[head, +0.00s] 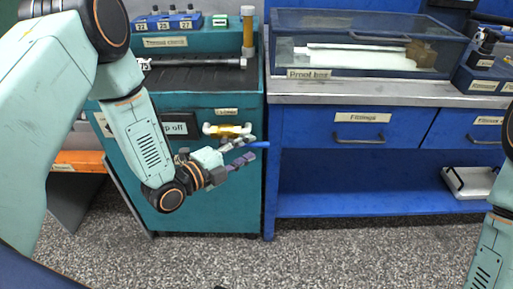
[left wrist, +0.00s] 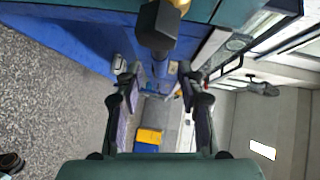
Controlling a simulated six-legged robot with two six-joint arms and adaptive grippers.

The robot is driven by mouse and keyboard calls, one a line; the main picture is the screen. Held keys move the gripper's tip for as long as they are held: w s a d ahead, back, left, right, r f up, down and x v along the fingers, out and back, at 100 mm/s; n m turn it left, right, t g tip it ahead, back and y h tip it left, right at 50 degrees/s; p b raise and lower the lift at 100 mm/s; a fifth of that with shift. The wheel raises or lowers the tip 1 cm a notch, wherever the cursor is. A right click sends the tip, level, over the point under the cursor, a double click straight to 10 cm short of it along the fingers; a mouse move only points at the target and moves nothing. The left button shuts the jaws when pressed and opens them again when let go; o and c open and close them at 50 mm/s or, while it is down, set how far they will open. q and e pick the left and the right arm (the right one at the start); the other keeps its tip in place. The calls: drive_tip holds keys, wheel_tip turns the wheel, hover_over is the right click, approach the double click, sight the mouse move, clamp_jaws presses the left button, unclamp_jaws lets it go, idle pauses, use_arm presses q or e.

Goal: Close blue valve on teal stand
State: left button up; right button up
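The teal stand (head: 232,190) is left of centre in the head view. A brass valve body (head: 228,130) with white ends is on its front, under a small label. A blue lever (head: 259,145) sticks out to the right, by my left gripper's fingertips. My left gripper (head: 245,150) is open in front of the stand, its fingers apart. In the left wrist view a dark block (left wrist: 158,25) with a blue lever (left wrist: 160,70) reaches towards the space between the fingers. I cannot tell whether they touch it. My right gripper is out of view; only my right arm shows at the right edge.
A blue bench (head: 300,130) with drawers stands right of the stand, bearing a clear proof box (head: 365,45). A torque wrench (head: 195,63) lies on the stand's dark top. A white tray (head: 470,182) sits on the bench's lower shelf. The speckled floor in front is clear.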

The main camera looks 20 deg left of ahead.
sight(253, 146)
use_arm(q)
drive_tip(key=shift+b+x, duration=0.45)
drive_tip(key=shift+x, duration=1.45)
drive_tip(key=shift+s, duration=0.1)
drive_tip(key=shift+c, duration=0.3)
clamp_jaws()
